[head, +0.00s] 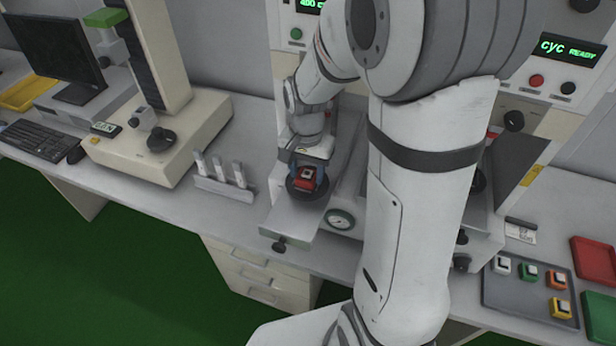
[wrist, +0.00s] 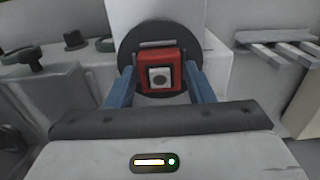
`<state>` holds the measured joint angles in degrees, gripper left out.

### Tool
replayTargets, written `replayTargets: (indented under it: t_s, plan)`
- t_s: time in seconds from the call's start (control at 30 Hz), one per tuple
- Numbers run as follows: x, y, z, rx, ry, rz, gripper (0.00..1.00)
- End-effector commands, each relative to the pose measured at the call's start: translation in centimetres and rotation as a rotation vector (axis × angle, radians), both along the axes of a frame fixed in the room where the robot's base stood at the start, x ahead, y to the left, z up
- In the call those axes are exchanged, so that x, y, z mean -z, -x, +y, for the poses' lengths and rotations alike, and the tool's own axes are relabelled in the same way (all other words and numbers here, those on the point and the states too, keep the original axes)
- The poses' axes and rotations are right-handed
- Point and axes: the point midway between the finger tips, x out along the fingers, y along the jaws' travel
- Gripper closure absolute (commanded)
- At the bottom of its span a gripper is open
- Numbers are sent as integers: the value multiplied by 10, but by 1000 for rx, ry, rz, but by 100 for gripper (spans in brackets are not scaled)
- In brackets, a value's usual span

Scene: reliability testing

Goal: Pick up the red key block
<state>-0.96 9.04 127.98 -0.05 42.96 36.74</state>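In the wrist view, the red key block (wrist: 142,77) is between the two blue fingers of my gripper (wrist: 160,74), against the round black plate (wrist: 127,52). My gripper also shows in the head view (head: 308,170), reaching down from above, one finger on each side of the block. The fingers are very close to its sides; I cannot tell whether they touch.
A grey tray (head: 531,311) with several coloured key blocks lies at the right, beside a red tray (head: 594,262) and a green tray (head: 600,315). A rack with white pegs (head: 224,187) stands left of the station.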

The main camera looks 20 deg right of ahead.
Motion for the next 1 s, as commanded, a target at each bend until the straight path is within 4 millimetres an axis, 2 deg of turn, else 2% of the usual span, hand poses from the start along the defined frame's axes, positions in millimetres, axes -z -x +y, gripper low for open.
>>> replayTargets:
  t_s: [0.03, 0.37, 0.63, 0.77, 1.0]
  plan:
    - [0, 0, 0, 0, 0, 0, 56]
    - [0, 0, 0, 1, 0, 0, 83]
    - [-5, 0, -1, 2, 0, -1, 83]
    - [-23, -1, -1, 2, 0, -6, 83]
    - [-71, -1, -1, 2, 0, -6, 83]
